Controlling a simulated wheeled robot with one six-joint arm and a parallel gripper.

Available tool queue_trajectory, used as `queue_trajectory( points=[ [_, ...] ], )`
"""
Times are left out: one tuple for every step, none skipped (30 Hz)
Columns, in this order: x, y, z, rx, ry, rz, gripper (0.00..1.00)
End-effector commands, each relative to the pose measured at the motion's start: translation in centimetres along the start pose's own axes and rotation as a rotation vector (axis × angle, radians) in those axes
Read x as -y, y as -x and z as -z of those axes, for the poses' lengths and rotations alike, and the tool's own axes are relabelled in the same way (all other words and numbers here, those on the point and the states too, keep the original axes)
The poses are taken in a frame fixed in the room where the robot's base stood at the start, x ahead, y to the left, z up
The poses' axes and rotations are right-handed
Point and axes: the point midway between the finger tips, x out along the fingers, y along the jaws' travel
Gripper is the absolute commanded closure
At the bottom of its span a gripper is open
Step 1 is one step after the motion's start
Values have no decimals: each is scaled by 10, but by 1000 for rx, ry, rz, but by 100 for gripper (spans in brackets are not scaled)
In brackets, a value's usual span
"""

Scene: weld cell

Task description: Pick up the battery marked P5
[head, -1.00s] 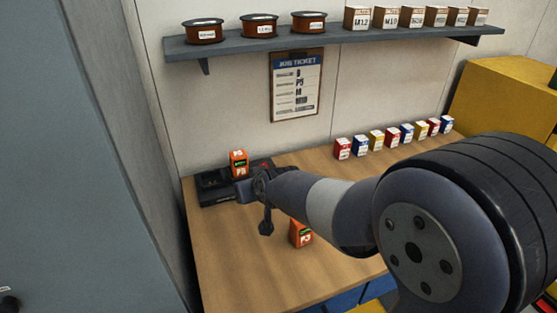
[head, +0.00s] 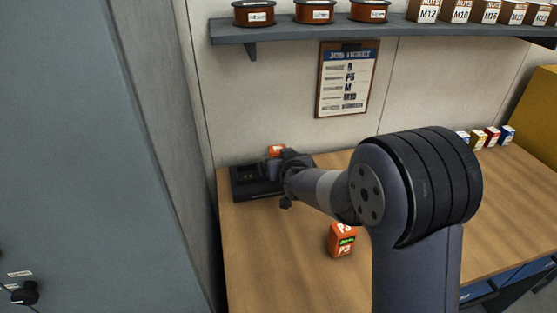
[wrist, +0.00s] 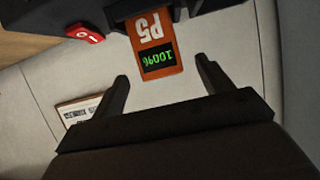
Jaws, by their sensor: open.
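The orange battery marked P5 (wrist: 153,45) shows upside down in the wrist view, with a green display reading 100%. It stands in the black charger (wrist: 40,14), which has a red switch (wrist: 84,33). In the head view the battery's orange top (head: 276,150) shows behind my arm, on the charger (head: 255,186); the rest is hidden. My gripper (wrist: 163,82) is open, with its two fingers apart and the battery in line with the gap between them, not gripped. In the head view my gripper (head: 290,178) is by the charger, partly hidden by my wrist.
A second orange battery (head: 341,240) stands on the wooden bench (head: 275,270) in front of the charger. A job ticket (head: 347,80) hangs on the wall under a shelf (head: 290,33) with spools and nut boxes. Small boxes (head: 491,137) stand at the bench's back right.

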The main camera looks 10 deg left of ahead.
Motion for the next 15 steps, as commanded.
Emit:
queue_trajectory(
  points=[
    [0, -2, 2, 0, 0, 0, 25],
    [0, -4, 3, -1, 0, 0, 25],
    [0, -8, 4, 0, 0, 0, 25],
    [0, -11, 5, 1, 0, 0, 25],
    [0, -15, 7, 0, 0, -1, 25],
    [0, -20, 8, 1, 0, -1, 25],
    [0, -24, 10, 0, 0, -1, 25],
    [0, -27, 10, 1, 0, -1, 25],
    [0, -32, 11, 1, 0, -1, 25],
    [0, -36, 10, 1, 0, -1, 25],
    [0, -39, 10, 2, 0, -1, 25],
    [0, -43, 10, 0, 0, -1, 25],
    [0, -45, 10, 1, 0, -1, 25],
    [0, -47, 9, 1, 0, -1, 25],
    [0, -49, 9, 1, 0, -1, 25]
  ],
)
